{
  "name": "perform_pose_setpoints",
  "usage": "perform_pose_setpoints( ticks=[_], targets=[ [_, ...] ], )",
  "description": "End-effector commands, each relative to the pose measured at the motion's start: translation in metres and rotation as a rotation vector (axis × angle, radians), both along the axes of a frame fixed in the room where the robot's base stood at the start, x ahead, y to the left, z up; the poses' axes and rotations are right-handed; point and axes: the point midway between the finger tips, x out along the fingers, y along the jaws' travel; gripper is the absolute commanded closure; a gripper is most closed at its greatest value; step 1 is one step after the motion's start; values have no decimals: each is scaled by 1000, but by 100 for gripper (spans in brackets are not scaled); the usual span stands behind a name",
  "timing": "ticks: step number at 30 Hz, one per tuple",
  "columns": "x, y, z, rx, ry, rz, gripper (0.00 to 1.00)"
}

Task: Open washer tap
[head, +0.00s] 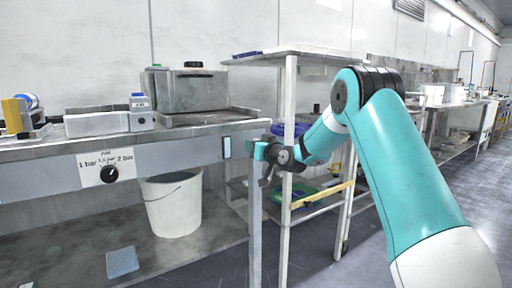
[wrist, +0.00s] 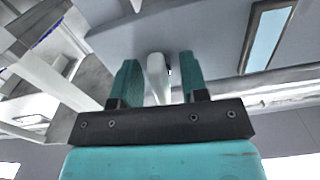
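In the wrist view, my gripper (wrist: 158,80) shows two teal fingers spread apart. A white, rounded, lever-like piece (wrist: 156,76), which looks like the tap, stands between them with a gap on each side. I cannot tell whether either finger touches it. In the head view, my gripper (head: 259,152) is at the right end of the bench front, just right of a small bluish panel (head: 227,147). I cannot make out the tap there; the gripper seems to cover it.
A black pressure knob (head: 110,174) sits on the bench front at left, marked 1 bar to 2 bar. A white bucket (head: 172,207) stands below the bench. A white-legged shelf rack (head: 289,130) stands close behind my gripper. Open floor lies at right.

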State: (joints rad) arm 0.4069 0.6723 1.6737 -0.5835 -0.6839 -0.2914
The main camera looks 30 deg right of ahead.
Motion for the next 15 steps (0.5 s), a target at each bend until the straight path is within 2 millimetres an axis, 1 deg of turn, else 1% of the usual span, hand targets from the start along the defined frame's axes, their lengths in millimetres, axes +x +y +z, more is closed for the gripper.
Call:
perform_pose_setpoints(
  ticks=[5,8,11,15],
  targets=[
    [-2,0,0,1,0,0,60],
    [-11,-1,0,2,0,-1,60],
    [-28,-2,0,2,1,-3,60],
    [-64,-4,0,2,1,-5,60]
  ],
)
